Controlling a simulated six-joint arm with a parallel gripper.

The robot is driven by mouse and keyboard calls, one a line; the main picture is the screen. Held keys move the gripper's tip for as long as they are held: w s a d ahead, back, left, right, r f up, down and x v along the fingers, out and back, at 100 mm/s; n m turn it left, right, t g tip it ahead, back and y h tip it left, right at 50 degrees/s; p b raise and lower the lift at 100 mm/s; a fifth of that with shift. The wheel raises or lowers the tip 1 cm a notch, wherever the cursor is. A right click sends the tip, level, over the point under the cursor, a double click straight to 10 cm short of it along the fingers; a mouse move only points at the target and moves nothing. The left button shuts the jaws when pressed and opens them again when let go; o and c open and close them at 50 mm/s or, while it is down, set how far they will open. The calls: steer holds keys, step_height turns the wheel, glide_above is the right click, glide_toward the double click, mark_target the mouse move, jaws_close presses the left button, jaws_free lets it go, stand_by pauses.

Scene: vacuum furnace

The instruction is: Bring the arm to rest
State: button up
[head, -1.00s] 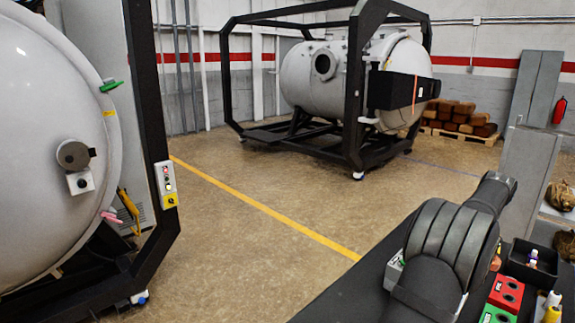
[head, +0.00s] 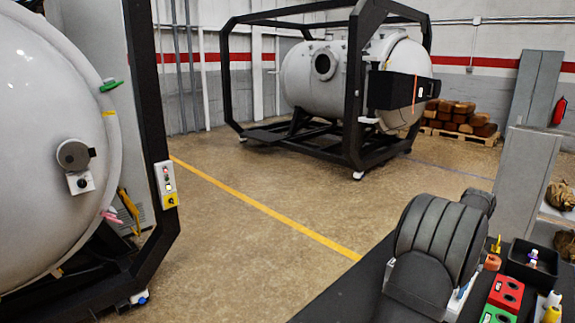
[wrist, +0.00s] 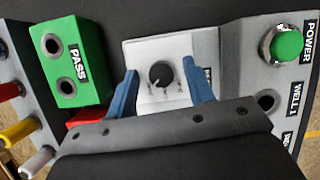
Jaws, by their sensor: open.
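My gripper (wrist: 160,90) shows in the wrist view with its two blue fingers apart. Between and beyond them is a white panel with a black knob (wrist: 161,74). The fingers stand on either side of the panel; I cannot tell whether they touch it. Nothing is seen held in them. In the head view my folded dark arm is at the lower right, over the dark bench (head: 345,290), and it hides the gripper there.
A green PASS block (wrist: 70,62) and a grey panel with a green POWER button (wrist: 287,45) flank the knob. In the head view a black bin (head: 533,262) and red block (head: 506,292) sit right of my arm. Furnace vessels (head: 55,150) stand beyond open floor.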

steer(key=n+h, duration=0.1)
steer(key=n, duration=0.1)
steer(key=n+g+h, duration=0.1)
steer(key=n, duration=0.2)
steer(key=shift+w+a, duration=0.1)
steer(key=n+h, duration=0.1)
steer(key=n, duration=0.2)
steer(key=n+h, duration=0.1)
steer(key=n, duration=0.2)
steer(key=shift+a, duration=0.15)
steer(key=n+h, duration=0.1)
steer(key=n, duration=0.2)
steer(key=n+h, duration=0.1)
steer(key=n, duration=0.1)
steer(key=shift+n+t, duration=0.3)
steer(key=shift+n, duration=0.1)
steer(key=n, duration=0.2)
steer(key=n+t+h, duration=0.1)
steer(key=n, duration=0.2)
steer(key=shift+a+t+h, duration=0.15)
steer(key=shift+t+h, duration=0.15)
